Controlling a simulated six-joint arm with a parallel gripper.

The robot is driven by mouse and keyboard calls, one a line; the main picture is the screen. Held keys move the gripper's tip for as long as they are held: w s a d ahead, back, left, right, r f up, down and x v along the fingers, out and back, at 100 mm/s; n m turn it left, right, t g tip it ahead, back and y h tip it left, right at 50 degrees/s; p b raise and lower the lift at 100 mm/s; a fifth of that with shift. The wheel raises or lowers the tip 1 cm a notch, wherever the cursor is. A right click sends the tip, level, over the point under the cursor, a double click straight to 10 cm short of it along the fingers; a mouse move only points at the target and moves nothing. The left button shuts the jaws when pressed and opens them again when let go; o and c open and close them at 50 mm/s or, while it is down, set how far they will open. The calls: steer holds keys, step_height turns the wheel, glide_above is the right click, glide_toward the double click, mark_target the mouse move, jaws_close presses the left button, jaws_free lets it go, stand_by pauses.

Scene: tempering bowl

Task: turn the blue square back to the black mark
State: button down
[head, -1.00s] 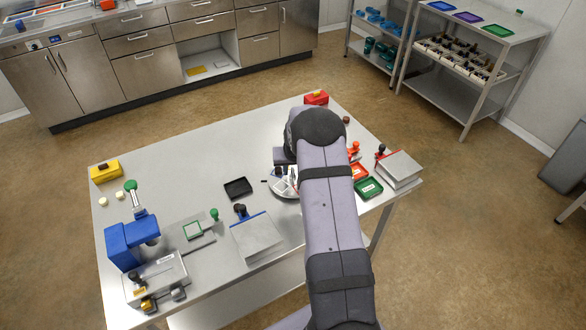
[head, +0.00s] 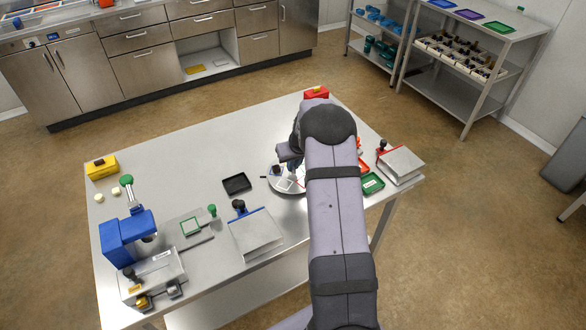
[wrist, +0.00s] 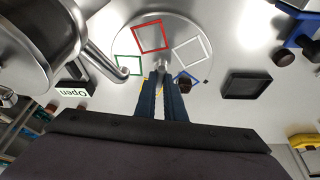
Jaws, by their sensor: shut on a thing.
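A round pale turntable (wrist: 172,25) carries coloured square outlines: red (wrist: 150,37), green (wrist: 128,64), white (wrist: 192,51) and blue (wrist: 190,76), with a bit of yellow (wrist: 145,84) by my fingers. My gripper (wrist: 161,76) is shut on the small grey knob (wrist: 162,64) at the turntable's middle. A dark object (wrist: 185,85) stands at the blue square and partly hides it. A short black mark (wrist: 205,82) lies at the turntable's edge, close beside the blue square. In the head view, the turntable (head: 279,189) is partly behind my arm, and the mark (head: 264,177) is at its left.
A black tray (head: 237,184) lies left of the turntable. A green tray (head: 372,183) and a metal block (head: 401,164) are to the right. A metal pot (wrist: 40,35) stands close by in the wrist view.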

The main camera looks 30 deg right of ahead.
steer(key=shift+d+f+n+b, duration=0.1)
steer(key=shift+f+n+b, duration=0.2)
steer(key=shift+n+b, duration=0.45)
steer(key=shift+r+y+b, duration=0.25)
steer(key=shift+y+b, duration=0.05)
steer(key=shift+b, duration=0.15)
steer(key=c, duration=1.8)
jaws_free()
steer(key=shift+c, duration=0.2)
steer(key=shift+r, duration=0.1)
steer(key=b+v, duration=0.2)
steer(key=v, duration=0.5)
steer(key=shift+s+r, duration=0.1)
